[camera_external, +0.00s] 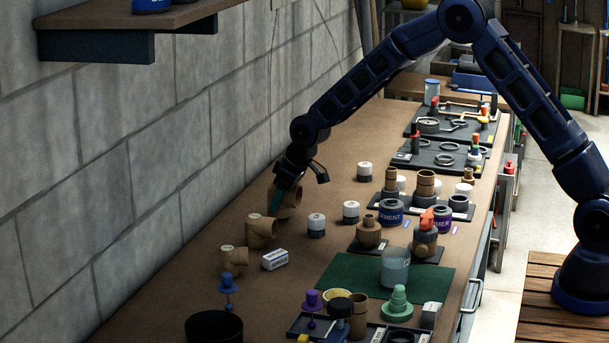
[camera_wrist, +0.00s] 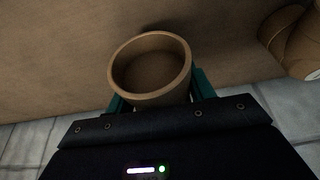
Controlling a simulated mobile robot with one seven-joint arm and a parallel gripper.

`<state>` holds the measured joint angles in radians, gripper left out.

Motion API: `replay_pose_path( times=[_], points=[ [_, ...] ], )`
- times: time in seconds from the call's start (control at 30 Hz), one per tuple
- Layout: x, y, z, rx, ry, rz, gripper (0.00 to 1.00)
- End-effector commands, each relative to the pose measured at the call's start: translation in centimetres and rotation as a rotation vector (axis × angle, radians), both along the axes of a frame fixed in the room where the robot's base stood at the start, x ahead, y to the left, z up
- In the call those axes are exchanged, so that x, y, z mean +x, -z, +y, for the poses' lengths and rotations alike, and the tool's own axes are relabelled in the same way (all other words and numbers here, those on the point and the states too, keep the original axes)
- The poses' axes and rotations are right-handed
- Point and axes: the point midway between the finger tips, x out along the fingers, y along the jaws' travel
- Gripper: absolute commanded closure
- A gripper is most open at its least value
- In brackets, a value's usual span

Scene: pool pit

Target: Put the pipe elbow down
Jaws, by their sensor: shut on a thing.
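My gripper (camera_external: 287,190) is at the wall side of the brown workbench (camera_external: 215,285). It is shut on a tan pipe elbow (camera_external: 291,199). In the wrist view the elbow's round open end (camera_wrist: 151,68) faces the camera, between the two teal fingers of my gripper (camera_wrist: 155,95). The elbow is at or just above the bench top; I cannot tell whether it touches. A second tan elbow (camera_external: 262,231) lies on the bench just nearer the camera, and part of it shows at the right of the wrist view (camera_wrist: 298,45).
A third tan elbow (camera_external: 234,260) lies further forward along the wall. A green mat (camera_external: 345,277), cans and fittings fill the bench's right side. The block wall (camera_external: 150,150) borders the left.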

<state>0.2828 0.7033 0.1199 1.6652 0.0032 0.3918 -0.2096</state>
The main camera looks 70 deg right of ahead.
Motion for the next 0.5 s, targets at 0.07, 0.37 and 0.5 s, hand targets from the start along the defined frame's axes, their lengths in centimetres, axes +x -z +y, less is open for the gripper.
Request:
replay_pose_path(
  times=[0.07,0.37,0.5],
  points=[
    [0.0,0.78,0.01,0.0,0.0,0.0,0.73],
    [0.01,0.99,0.01,0.0,0.0,-0.001,0.73],
    [0.01,1.24,0.0,0.0,0.0,-0.001,0.41]
  ],
)
